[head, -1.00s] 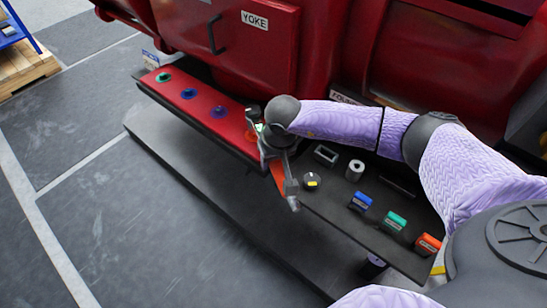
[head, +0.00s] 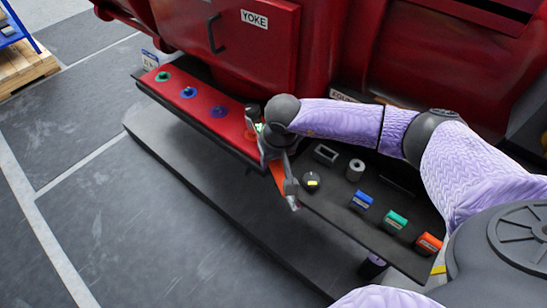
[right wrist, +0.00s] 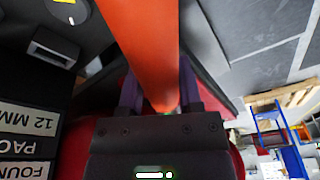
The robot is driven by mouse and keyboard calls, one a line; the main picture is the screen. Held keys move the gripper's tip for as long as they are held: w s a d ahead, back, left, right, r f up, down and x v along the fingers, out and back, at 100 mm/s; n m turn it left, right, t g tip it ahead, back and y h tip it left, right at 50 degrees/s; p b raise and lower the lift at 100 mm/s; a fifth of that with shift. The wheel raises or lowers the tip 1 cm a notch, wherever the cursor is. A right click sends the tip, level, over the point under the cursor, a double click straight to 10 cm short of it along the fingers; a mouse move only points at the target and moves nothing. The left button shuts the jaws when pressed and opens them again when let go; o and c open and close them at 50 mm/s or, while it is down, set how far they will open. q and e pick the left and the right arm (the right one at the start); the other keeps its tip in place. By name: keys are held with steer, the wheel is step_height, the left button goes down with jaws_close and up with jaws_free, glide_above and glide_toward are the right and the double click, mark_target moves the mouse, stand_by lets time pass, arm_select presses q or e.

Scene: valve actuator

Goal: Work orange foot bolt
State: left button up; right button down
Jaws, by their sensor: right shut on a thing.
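The orange foot bolt (head: 249,134) is at the near right end of the red ledge (head: 203,100), mostly hidden by my right gripper and wrist. My right gripper (head: 268,148) is over that end of the ledge. It is shut on an orange bar-shaped tool (head: 278,178), which also fills the middle of the right wrist view (right wrist: 143,45) between the fingers (right wrist: 160,90). Whether the tool touches the bolt is hidden. My left gripper is not in view.
Green (head: 163,76) and blue (head: 188,92) foot bolts sit further along the ledge.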

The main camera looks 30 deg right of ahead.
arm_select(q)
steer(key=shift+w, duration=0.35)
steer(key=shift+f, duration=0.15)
arm_select(e)
steer(key=shift+f, duration=0.1)
